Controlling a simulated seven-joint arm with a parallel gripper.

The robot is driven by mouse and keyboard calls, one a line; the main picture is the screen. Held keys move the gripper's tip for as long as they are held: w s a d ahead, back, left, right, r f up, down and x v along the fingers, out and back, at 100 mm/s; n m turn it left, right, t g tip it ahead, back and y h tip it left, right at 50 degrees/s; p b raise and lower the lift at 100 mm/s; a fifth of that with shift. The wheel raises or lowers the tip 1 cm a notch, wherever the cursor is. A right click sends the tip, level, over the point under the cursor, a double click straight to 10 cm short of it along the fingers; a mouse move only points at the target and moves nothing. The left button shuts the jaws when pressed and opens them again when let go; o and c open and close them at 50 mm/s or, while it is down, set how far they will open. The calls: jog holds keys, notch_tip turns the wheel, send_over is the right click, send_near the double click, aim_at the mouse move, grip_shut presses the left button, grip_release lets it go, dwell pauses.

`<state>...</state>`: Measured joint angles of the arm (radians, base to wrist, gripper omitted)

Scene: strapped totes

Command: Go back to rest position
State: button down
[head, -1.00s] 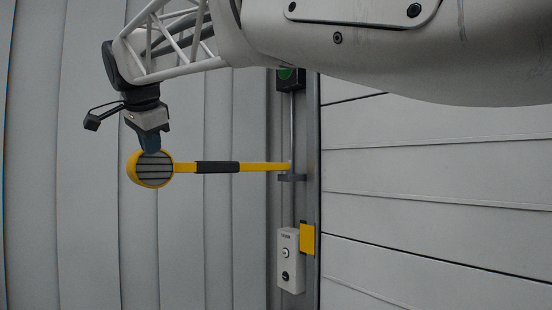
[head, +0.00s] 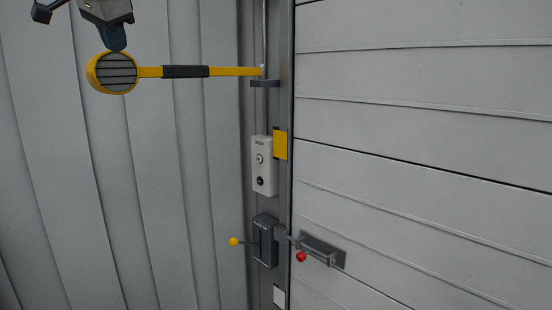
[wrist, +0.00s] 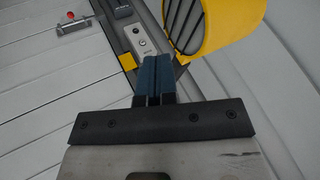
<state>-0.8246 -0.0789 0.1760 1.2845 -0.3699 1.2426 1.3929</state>
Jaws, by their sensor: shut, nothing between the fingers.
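My gripper (head: 116,38) shows at the upper left of the head view, pointing down, with the rest of the arm cut off by the top edge. Its dark blue fingers are together and hold nothing. The fingertips are just at the top rim of a round yellow head with a grey slatted face (head: 112,73); I cannot tell if they touch it. In the wrist view the closed fingers (wrist: 153,72) are in the middle, with the yellow round head (wrist: 210,25) beside them at the upper right.
A yellow arm with a black grip (head: 186,71) joins the round head to a grey post. On the post are a white button box (head: 262,166), a yellow plate (head: 280,144) and a dark lever box (head: 265,241). A red-knobbed latch (head: 322,252) is on the panelled door. Corrugated wall fills the left.

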jog(key=s+d+f+n+g, duration=0.1)
jog(key=d+f, duration=0.6)
jog(key=d, duration=0.3)
jog(key=s+d+f+n+h, duration=0.1)
jog(key=s+d+f, duration=0.1)
jog(key=d+f, duration=0.7)
jog(key=s+d+f+n+g, duration=0.1)
jog(key=d+f, duration=0.4)
jog(key=d, duration=0.7)
jog(key=s+d+f+n+g, duration=0.1)
jog(key=s+d+f, duration=0.9)
jog(key=f, duration=0.3)
jog(key=s+d+f+n+g, duration=0.1)
jog(key=s+d+f+n, duration=0.1)
jog(key=s+d+f, duration=0.8)
notch_tip(320, 180, down, 4)
jog(key=shift+s+r+h, duration=0.2)
jog(key=shift+s+h, duration=0.1)
jog(key=shift+s, duration=0.45)
jog(key=shift+w+r, duration=0.1)
jog(key=shift+w, duration=0.05)
